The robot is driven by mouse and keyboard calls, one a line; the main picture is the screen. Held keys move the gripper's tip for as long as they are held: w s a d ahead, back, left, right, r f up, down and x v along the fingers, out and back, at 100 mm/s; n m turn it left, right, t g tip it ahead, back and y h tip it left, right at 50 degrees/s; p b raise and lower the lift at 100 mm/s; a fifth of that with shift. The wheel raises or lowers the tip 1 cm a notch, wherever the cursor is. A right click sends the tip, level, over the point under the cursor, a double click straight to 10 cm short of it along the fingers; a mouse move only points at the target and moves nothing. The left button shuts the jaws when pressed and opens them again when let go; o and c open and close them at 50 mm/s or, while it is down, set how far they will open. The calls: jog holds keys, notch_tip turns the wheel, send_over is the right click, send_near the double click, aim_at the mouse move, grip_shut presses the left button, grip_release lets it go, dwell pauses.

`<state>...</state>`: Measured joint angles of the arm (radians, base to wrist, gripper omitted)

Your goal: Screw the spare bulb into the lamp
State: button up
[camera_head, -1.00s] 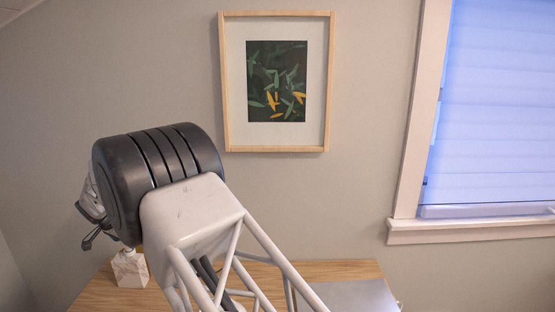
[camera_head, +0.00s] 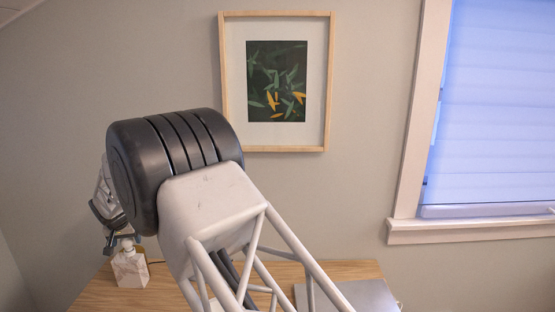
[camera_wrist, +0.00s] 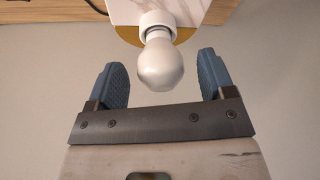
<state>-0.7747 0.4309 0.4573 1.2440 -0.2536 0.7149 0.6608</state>
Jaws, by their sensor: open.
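A white bulb (camera_wrist: 161,66) stands in the white socket (camera_wrist: 157,21) of the lamp, whose marble block base (camera_head: 130,270) rests on the wooden desk. The marble (camera_wrist: 192,9) also shows in the wrist view, with a brass-coloured disc around the socket. My gripper (camera_wrist: 162,64) is open, its two blue-padded fingers on either side of the bulb with a gap on each side. I cannot tell how far the bulb is threaded in. In the head view my gripper is partly hidden behind my dark wrist, just above the lamp.
The wooden desk (camera_head: 87,299) runs below my arm. A grey flat panel (camera_head: 352,297) lies at its right end. A dark cord (camera_wrist: 95,6) shows behind the lamp. A framed picture (camera_head: 325,85) and a window are on the wall behind.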

jog(key=shift+d+n+g+y, duration=0.1)
jog(key=shift+n+g+y, duration=0.25)
jog(key=shift+n, duration=1.1)
jog(key=shift+d+n+g+y, duration=0.15)
jog(key=shift+n+y, duration=0.3)
jog(key=shift+n, duration=1)
jog(key=shift+a, duration=0.1)
jog(key=c, duration=1)
jog(key=shift+m+t+h, duration=0.3)
jog(key=shift+m, duration=0.8)
jog(key=o, duration=1)
